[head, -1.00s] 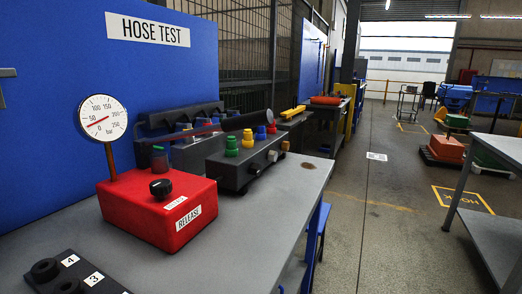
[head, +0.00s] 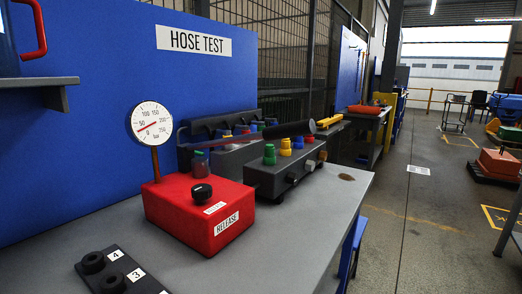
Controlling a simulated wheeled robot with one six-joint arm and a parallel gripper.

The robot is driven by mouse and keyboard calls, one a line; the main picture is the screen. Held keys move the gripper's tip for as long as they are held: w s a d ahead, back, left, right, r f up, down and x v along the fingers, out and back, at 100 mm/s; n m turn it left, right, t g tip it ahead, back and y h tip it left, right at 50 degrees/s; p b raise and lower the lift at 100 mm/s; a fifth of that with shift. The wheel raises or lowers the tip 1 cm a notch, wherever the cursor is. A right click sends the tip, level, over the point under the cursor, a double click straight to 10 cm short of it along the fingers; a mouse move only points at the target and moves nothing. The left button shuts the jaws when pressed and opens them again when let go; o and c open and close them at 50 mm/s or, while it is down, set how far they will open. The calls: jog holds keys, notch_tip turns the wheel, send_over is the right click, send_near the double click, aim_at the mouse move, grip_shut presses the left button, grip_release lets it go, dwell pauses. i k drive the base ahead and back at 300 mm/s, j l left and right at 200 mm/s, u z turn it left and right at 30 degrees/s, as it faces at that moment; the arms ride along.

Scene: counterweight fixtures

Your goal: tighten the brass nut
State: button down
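No brass nut can be made out for certain. A dark manifold block (head: 285,178) on the grey bench has green, yellow, blue and red caps on top. Small pale and brownish fittings (head: 310,165) stick out of its front, too small to tell whether one is brass. A red box (head: 185,215) stands left of the block, with a black knob (head: 201,193), a RELEASE label and a round pressure gauge (head: 152,123) on a post. My gripper is not in view.
A blue HOSE TEST panel (head: 100,110) backs the grey bench (head: 310,225). A black plate with numbered rings (head: 115,270) lies at the bench's front left. A shelf (head: 38,84) with a red-handled item juts out at upper left. Open floor (head: 425,230) lies to the right.

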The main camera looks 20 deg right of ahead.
aim_at(322, 156)
jog(key=i+l+u, duration=0.1)
jog(key=l, duration=0.45)
jog(key=i+l+u, duration=0.15)
jog(key=l, duration=0.45)
jog(key=i+l+u, duration=0.1)
jog(key=l, duration=0.5)
jog(key=i+l+u, duration=0.15)
jog(key=l, duration=0.5)
jog(key=i+l+u, duration=0.1)
jog(key=l, duration=0.5)
jog(key=i, duration=0.05)
